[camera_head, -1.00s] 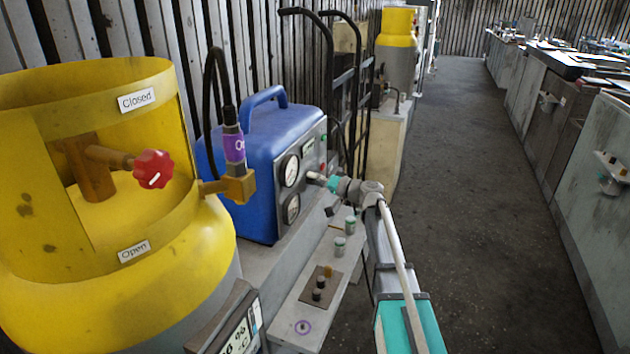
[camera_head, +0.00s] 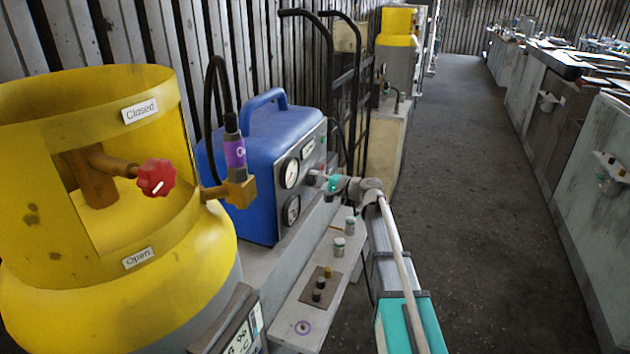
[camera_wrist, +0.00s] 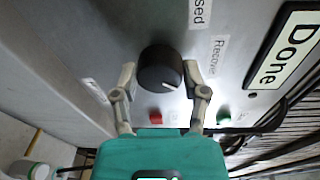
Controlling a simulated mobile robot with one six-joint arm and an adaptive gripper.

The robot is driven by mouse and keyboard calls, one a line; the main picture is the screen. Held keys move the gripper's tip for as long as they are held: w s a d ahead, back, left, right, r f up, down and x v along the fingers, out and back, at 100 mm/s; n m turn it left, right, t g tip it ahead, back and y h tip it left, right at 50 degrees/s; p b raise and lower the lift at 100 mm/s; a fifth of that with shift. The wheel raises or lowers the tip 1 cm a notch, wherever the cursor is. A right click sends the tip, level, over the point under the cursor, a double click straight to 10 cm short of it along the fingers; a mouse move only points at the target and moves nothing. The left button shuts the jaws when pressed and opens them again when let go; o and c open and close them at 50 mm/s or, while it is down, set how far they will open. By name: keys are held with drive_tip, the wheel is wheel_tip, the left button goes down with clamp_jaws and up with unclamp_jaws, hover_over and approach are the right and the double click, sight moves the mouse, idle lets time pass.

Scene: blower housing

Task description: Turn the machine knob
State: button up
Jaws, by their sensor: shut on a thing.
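The machine is a blue box (camera_head: 255,165) with a grey front panel and two round gauges. Its black round knob (camera_wrist: 161,68) is in the middle of the wrist view, with a short white mark toward the lower right. Partly cut-off labels (camera_wrist: 216,56) ending "sed" and reading "Recove" are beside it. My gripper (camera_wrist: 160,76) has one finger on each side of the knob and is shut on it.
A yellow cylinder (camera_head: 60,270) with a red valve handle (camera_head: 157,178) stands at the left. A grey ledge (camera_head: 305,290) with small knobs lies below my arm. Red (camera_wrist: 155,117) and green (camera_wrist: 223,116) buttons sit near the fingers. A hand truck (camera_head: 345,100) stands behind; the aisle is clear.

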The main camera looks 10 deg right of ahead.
drive_tip(key=shift+m+g, duration=0.3)
drive_tip(key=shift+m, duration=1.7)
drive_tip(key=o, duration=1.1)
drive_tip(key=shift+o, duration=0.2)
drive_tip(key=shift+n, duration=0.4)
